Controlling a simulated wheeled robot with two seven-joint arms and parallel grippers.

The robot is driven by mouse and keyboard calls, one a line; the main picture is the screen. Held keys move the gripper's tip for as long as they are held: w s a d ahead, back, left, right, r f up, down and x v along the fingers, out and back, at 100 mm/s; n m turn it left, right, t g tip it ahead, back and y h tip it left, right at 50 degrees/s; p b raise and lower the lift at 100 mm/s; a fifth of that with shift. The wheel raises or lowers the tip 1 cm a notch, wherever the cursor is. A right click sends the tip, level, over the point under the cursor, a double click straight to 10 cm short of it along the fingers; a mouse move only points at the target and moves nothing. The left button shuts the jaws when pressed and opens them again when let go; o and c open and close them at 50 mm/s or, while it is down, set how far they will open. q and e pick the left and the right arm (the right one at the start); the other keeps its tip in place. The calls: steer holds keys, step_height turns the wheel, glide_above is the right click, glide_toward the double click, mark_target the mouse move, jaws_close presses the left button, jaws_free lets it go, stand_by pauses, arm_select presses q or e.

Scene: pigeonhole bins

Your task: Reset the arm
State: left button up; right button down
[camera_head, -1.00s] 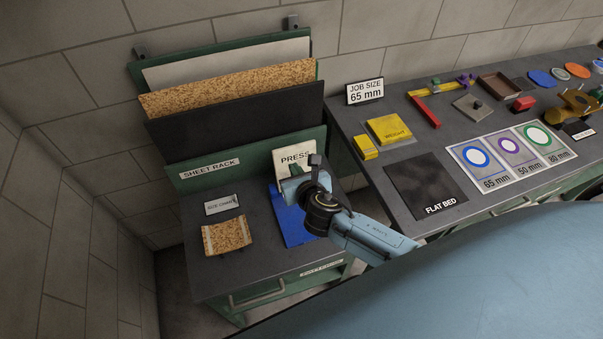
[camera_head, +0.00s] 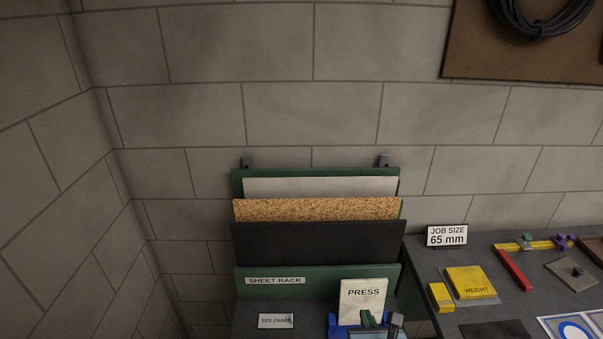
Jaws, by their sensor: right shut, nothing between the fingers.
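My right gripper (camera_head: 395,323) shows only in part at the bottom edge of the head view, in front of the PRESS sign (camera_head: 362,301). It is shut and holds nothing. Most of it and its arm are cut off by the frame. A small green part (camera_head: 368,319) shows beside it; I cannot tell whether the two touch. A strip of the blue plate (camera_head: 343,332) shows below the sign. My left gripper is not in view.
The sheet rack (camera_head: 318,281) holds white, speckled and black sheets against the wall. A size chart card (camera_head: 276,321) stands in front. The right bench carries the JOB SIZE 65 mm sign (camera_head: 447,236), yellow weight (camera_head: 470,282) and red bar (camera_head: 513,269). The wall above the rack is bare.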

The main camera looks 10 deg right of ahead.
steer(key=s+r+m+g+y, duration=0.1)
steer(key=s+r+m+g, duration=0.15)
steer(key=s+m, duration=0.7)
steer(key=s+d+r+m+g, duration=0.1)
steer(key=s+m+g, duration=0.4)
steer(key=m, duration=0.7)
steer(key=s+r+m+g+y, duration=0.1)
steer(key=s+m+g, duration=0.1)
steer(key=s+m, duration=0.8)
step_height(320, 180, down, 31)
steer(key=g+b, duration=0.2)
steer(key=b, duration=0.5)
steer(key=s+d+f+b, duration=0.1)
steer(key=s+f+b, duration=0.2)
steer(key=s+f, duration=0.5)
steer(key=s+d+f+b, duration=0.2)
steer(key=s+f+b, duration=0.2)
steer(key=s+f, duration=0.4)
step_height(320, 180, down, 7)
steer(key=shift+s+r+g, duration=0.2)
steer(key=shift+s+g, duration=0.15)
steer(key=shift+s, duration=0.05)
